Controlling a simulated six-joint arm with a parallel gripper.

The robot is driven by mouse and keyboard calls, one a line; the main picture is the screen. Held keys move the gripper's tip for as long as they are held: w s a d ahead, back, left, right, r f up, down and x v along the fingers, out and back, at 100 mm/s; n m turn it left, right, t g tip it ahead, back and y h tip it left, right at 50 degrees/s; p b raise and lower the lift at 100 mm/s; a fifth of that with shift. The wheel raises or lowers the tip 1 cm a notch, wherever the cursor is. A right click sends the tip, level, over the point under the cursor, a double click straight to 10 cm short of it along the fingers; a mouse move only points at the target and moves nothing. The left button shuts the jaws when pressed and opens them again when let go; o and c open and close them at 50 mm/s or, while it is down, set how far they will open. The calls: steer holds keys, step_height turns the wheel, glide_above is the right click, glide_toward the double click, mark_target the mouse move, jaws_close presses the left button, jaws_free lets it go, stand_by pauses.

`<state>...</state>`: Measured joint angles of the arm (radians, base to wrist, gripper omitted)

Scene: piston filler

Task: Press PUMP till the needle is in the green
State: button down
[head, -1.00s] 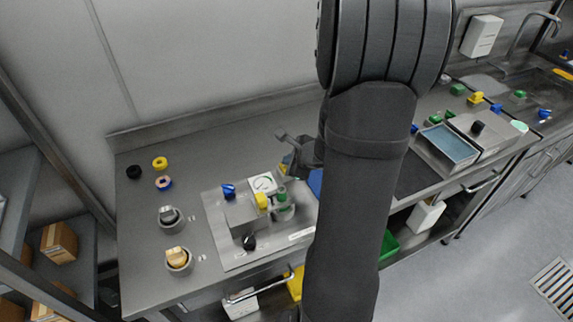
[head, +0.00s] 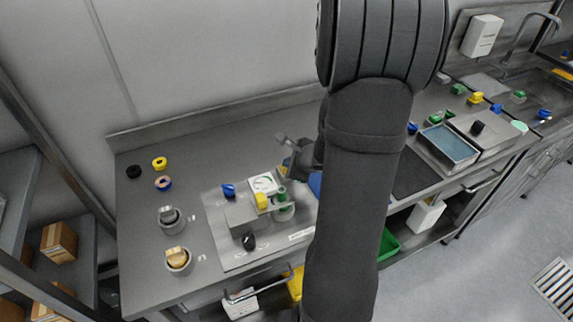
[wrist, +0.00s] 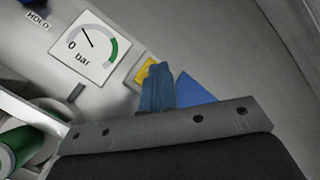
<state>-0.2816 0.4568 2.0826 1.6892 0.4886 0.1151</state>
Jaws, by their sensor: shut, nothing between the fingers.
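The gauge (wrist: 90,47) is a white square marked 0 and bar, with a green arc on its right side. Its needle points up and left, outside the green. The gauge also shows in the head view (head: 263,184), too small to read. A yellow pad (wrist: 146,71) lies right of the gauge, partly hidden by my fingers; no PUMP label is readable. My gripper (wrist: 158,85) is shut and empty, its blue fingertips over or against the pad; I cannot tell if they touch. In the head view my gripper (head: 287,166) is beside the gauge, partly hidden by my arm.
A green cylinder (wrist: 22,145) stands at lower left in the wrist view. A HOLD label (wrist: 38,21) is above it.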

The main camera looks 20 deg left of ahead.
steer(key=shift+r, duration=1.2)
steer(key=shift+r, duration=0.1)
steer(key=shift+r, duration=2.4)
steer(key=shift+r, duration=1.5)
